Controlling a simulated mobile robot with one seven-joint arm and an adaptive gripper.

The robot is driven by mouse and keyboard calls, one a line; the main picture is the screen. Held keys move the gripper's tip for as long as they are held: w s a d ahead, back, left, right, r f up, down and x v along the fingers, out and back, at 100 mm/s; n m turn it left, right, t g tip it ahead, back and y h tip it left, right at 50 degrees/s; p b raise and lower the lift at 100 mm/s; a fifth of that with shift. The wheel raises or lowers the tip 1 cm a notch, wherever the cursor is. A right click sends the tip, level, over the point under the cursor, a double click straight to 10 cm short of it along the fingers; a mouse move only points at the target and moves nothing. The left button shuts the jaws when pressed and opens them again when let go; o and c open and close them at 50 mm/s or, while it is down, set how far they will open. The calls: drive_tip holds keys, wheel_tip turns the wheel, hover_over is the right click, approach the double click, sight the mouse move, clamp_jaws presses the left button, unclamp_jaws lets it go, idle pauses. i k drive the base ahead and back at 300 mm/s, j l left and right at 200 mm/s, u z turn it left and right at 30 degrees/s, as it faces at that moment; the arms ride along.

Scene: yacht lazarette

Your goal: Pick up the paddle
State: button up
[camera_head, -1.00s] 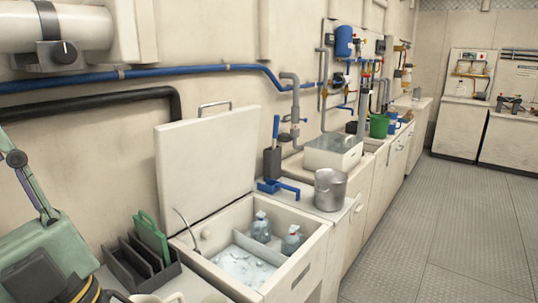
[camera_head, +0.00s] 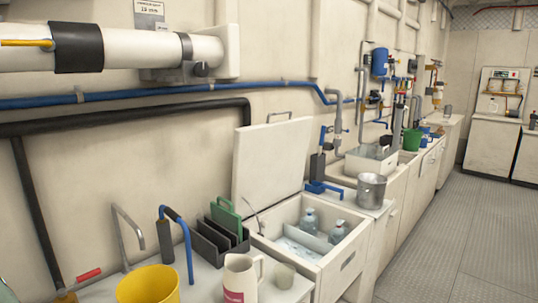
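I cannot pick out the paddle for certain. An upright blue-handled tool (camera_head: 322,138) stands in a dark sleeve (camera_head: 317,167) behind the open white chest; its lower end is hidden, so I cannot tell if it is a paddle. A green flat board (camera_head: 226,216) stands in a dark slotted rack (camera_head: 213,240) to the left of the chest. My gripper does not show in the current view.
The white chest (camera_head: 352,262) has its lid (camera_head: 268,165) raised and holds bottles in pale contents. A yellow bucket (camera_head: 147,284), a white jug (camera_head: 241,279) and curved spouts crowd the near counter. A metal pot (camera_head: 371,190) stands beyond. The grey floor (camera_head: 440,245) at right is clear.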

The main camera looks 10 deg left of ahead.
sight(323, 130)
drive_tip(key=u, duration=1.45)
drive_tip(key=l+u, duration=0.45)
drive_tip(key=l, duration=4.1)
drive_tip(key=i+l, duration=0.15)
drive_tip(key=l, duration=0.2)
drive_tip(key=i+l, duration=0.15)
drive_tip(key=l, duration=0.2)
drive_tip(key=i+l, duration=0.15)
drive_tip(key=l, duration=0.15)
